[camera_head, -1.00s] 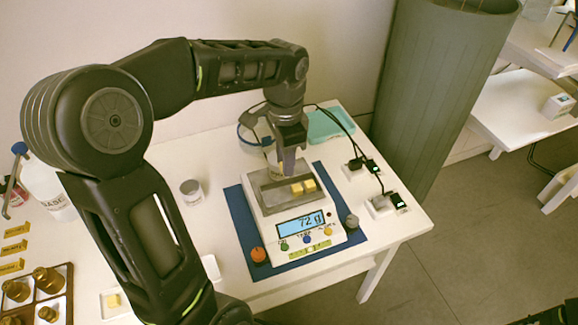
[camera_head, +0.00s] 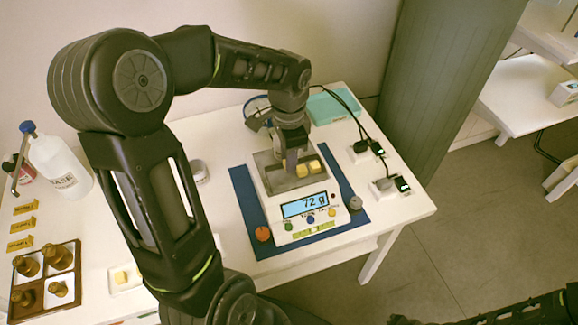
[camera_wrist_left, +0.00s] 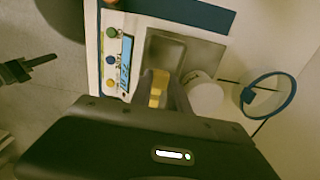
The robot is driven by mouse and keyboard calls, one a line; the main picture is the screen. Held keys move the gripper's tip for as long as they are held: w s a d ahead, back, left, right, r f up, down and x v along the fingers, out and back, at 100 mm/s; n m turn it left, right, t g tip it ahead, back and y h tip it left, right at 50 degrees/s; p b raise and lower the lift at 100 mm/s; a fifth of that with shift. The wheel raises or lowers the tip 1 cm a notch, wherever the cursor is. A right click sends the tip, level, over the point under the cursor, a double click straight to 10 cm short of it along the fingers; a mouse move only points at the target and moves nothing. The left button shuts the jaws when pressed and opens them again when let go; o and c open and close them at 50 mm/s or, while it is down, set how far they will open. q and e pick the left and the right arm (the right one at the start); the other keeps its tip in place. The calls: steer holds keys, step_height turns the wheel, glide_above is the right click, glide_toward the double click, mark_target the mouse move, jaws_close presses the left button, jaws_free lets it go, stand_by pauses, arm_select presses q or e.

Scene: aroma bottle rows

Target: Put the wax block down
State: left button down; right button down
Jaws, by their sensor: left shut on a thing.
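The white scale (camera_head: 285,236) reads 72 g. I cannot tell whether the held block touches the pan. A dark part of my right arm (camera_head: 500,308) shows at the bottom right; its jaws are unclear.
The scale stands on a blue mat (camera_head: 245,205) with an orange knob (camera_head: 263,234) and a grey one (camera_head: 355,203). Plugs and cables lie to the right.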

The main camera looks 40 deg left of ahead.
arm_select(q)
steer(key=shift+f, duration=0.1)
steer(key=shift+f, duration=1.75)
steer(key=shift+f, duration=0.2)
steer(key=c, duration=1.5)
jaws_free()
steer(key=shift+c, duration=0.2)
steer(key=shift+r, duration=0.1)
step_height(320, 180, up, 12)
steer(key=shift+r, duration=0.1)
